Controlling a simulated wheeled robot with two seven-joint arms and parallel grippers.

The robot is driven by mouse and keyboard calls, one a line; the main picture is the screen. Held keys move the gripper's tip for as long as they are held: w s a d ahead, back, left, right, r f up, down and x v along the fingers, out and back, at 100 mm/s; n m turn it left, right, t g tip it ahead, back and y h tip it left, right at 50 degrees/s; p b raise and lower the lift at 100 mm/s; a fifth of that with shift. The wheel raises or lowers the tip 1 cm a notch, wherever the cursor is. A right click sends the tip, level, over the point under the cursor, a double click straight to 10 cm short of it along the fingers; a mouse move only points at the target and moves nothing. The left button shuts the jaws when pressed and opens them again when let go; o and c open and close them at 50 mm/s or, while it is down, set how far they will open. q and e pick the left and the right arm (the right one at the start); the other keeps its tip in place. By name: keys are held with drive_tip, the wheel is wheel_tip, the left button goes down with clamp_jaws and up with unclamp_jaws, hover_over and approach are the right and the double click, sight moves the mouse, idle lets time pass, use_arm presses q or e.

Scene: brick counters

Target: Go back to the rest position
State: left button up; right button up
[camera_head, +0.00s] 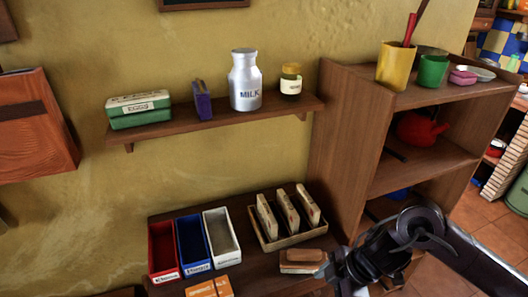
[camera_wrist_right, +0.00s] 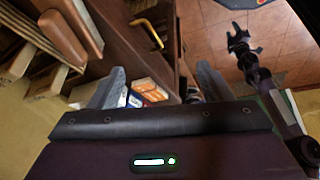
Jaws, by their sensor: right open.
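My right gripper (camera_head: 336,268) comes in from the right, low in the head view, beside a brown-topped block (camera_head: 303,257) on the low counter. In the right wrist view its two grey fingers (camera_wrist_right: 158,86) stand wide apart with nothing held between them. The block shows at the upper left there, outside the fingers. A dark forked arm end (camera_wrist_right: 240,42) hangs over the floor in the right wrist view. It looks like my left gripper, too small to read its jaws. My left gripper does not show in the head view.
The low counter holds red (camera_head: 163,251), blue (camera_head: 194,245) and white (camera_head: 222,237) bins, orange boxes (camera_head: 210,288) and a wooden rack (camera_head: 262,240) with upright pieces. A shelf unit (camera_head: 345,135) stands close behind my right arm. A wall shelf (camera_head: 215,122) holds a milk can (camera_head: 245,82).

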drive_tip(key=w+a+r+m+t+y, duration=0.1)
drive_tip(key=w+a+r+m+t, duration=0.15)
drive_tip(key=a, duration=0.35)
drive_tip(key=w+a+r+m+t+y, duration=0.1)
drive_tip(key=a+r+t, duration=0.1)
drive_tip(key=a+t, duration=0.25)
drive_tip(key=s+d+f+m+g+h, duration=0.2)
drive_tip(key=s+d+f+m+h, duration=0.1)
drive_tip(key=s+d+m, duration=0.4)
drive_tip(key=s+d+f+m+g+h, duration=0.25)
drive_tip(key=s+d+m+h, duration=0.2)
drive_tip(key=d, duration=0.45)
wheel_tip(320, 180, down, 30)
drive_tip(key=s+g, duration=0.1)
drive_tip(key=s, duration=0.1)
drive_tip(key=s+d+f, duration=0.2)
drive_tip(key=s+f, duration=0.7)
drive_tip(key=s+d+f+g, duration=0.1)
drive_tip(key=s+d+f, duration=0.1)
drive_tip(key=s+f, duration=0.8)
drive_tip(key=shift+s, duration=0.15)
